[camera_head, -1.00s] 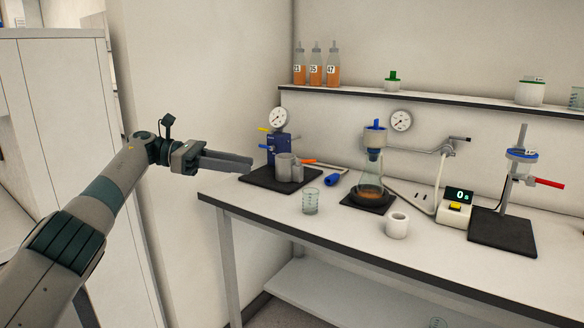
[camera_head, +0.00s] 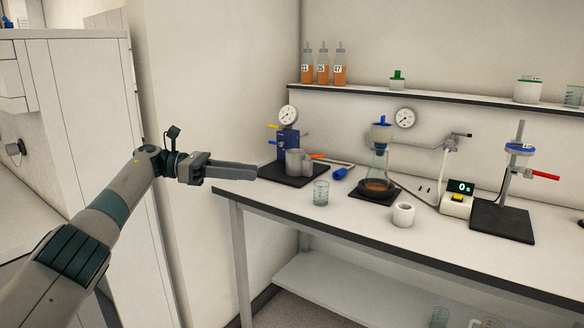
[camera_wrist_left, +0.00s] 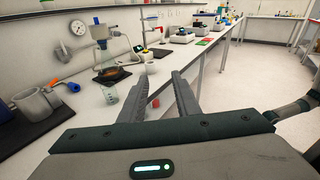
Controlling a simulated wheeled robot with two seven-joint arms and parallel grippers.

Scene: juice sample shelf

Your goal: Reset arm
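My left gripper (camera_head: 256,172) reaches in from the left in the head view. It is level, in front of the bench's left end, beside the black base of the blue press. In the left wrist view the left gripper (camera_wrist_left: 160,75) shows its two fingers apart with nothing between them, so it is open and empty. Behind the fingertips there, the bench front edge and the floor show. My right gripper is in neither view.
The bench (camera_head: 350,221) holds a blue press (camera_head: 294,158) with a grey cup, a glass beaker (camera_head: 321,193), a flask (camera_head: 378,173), a white cup (camera_head: 403,214), a timer (camera_head: 458,199) and a stand (camera_head: 508,188). A wall shelf (camera_head: 440,98) carries juice bottles (camera_head: 322,68). A cabinet (camera_head: 85,120) stands left.

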